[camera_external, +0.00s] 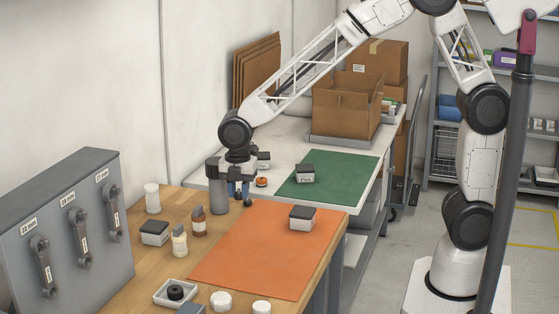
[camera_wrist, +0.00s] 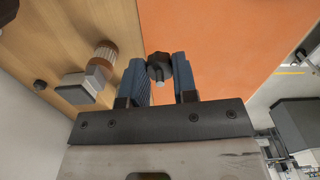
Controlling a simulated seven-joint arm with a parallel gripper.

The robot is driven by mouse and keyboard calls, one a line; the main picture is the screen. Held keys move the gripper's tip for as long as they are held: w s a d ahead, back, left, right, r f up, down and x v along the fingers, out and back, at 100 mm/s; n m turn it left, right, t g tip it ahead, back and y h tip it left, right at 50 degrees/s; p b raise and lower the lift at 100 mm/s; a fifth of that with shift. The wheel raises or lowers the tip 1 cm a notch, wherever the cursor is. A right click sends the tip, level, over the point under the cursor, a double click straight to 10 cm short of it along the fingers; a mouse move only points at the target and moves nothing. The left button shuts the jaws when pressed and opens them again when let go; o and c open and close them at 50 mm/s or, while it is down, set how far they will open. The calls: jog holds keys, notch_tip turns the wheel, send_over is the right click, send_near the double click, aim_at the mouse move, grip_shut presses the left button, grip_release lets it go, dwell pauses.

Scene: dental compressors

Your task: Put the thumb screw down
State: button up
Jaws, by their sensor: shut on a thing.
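The thumb screw (camera_wrist: 159,69) has a dark lobed knob and a short pale metal shank. In the wrist view it sits between the two blue fingers of my gripper (camera_wrist: 160,76), which is shut on it. In the external view my gripper (camera_external: 239,189) points down near the far left corner of the orange mat (camera_external: 240,262). A small dark shape just under the fingers there looks like the thumb screw (camera_external: 248,203). In the wrist view the mat (camera_wrist: 225,35) fills the background behind the screw and to its right. I cannot tell the screw's exact height above the bench.
Another lidded box (camera_external: 302,219) stands on the mat's far right. A white tray (camera_external: 160,294) is in front. Most of the mat is clear.

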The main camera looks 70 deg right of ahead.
jog(key=w+d+r+m, duration=0.3)
jog(key=w+d+r, duration=0.1)
jog(key=w+r, duration=0.1)
jog(key=w+d+r+m, duration=0.4)
jog(key=shift+w+d+r, duration=0.35)
jog(key=shift+d+r, duration=0.05)
jog(key=w+d+m, duration=1.1)
jog(key=d+m, duration=0.1)
jog(key=d, duration=0.2)
jog(key=shift+w+d+m, duration=0.3)
jog(key=shift+w+d, duration=0.05)
jog(key=shift+w, duration=0.05)
